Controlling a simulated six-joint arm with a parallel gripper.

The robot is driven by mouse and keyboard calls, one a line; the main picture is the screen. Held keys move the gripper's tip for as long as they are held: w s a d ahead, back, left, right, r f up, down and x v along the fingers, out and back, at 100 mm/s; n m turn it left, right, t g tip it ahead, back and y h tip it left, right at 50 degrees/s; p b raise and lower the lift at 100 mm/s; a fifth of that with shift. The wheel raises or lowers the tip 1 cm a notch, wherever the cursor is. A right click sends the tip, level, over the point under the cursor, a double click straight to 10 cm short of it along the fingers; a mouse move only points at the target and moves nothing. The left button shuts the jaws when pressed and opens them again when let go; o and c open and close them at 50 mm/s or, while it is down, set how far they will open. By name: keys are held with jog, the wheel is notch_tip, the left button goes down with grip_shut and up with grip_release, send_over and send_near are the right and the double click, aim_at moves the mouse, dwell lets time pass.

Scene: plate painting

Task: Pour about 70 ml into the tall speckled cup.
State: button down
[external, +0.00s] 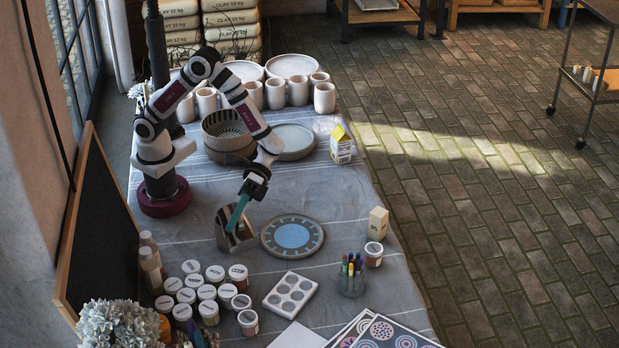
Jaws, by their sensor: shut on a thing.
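My gripper (247,196) is low over the cloth, left of the blue-centred plate. It is shut on the teal handle of a shiny metal jug (226,238), which looks tilted; whether it touches the cloth is hard to tell. The jug's contents are not visible. Several pale cups stand in a row at the back, including the larger cup (325,98) at the right end. At this size I cannot tell which of them is the tall speckled one. No stream of liquid shows.
The blue-centred plate (314,246) lies just right of the jug. Lidded paint jars (214,273), a white palette (280,303) and a pen holder (350,283) are in front. A patterned bowl (228,147), a grey plate (294,154) and a yellow-topped carton (341,152) stand behind.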

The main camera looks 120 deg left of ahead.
aim_at(238, 243)
jog(key=shift+s+a+r+m+t+h, duration=0.3)
jog(key=shift+s+r+m+h, duration=0.15)
jog(key=shift+r, duration=0.25)
dwell(0.6)
jog(key=shift+s+a+r+m+h+b, duration=0.15)
jog(key=shift+s+a+r+m, duration=0.05)
jog(key=shift+s, duration=0.2)
jog(key=shift+s+a+r+m+h+b, duration=0.1)
jog(key=shift+s+a+r+m+b, duration=0.1)
jog(key=shift+s, duration=0.15)
dwell(1.0)
jog(key=shift+s+a+r+m+t+h, duration=0.1)
jog(key=shift+s+r+m+t+h, duration=0.2)
jog(key=shift+r+m+t+h, duration=0.2)
dwell(1.1)
jog(key=w+d+f+n+y, duration=0.1)
jog(key=w+d+f+n+g+y, duration=0.1)
jog(key=w+f, duration=0.1)
jog(key=w+f+n+g+y, duration=0.1)
jog(key=w, duration=0.1)
jog(key=shift+d+f, duration=0.2)
jog(key=shift+d, duration=0.2)
jog(key=shift+w+d+f+n+y, duration=0.1)
jog(key=shift+f+n+y, duration=0.25)
jog(key=shift+f, duration=0.15)
dwell(0.8)
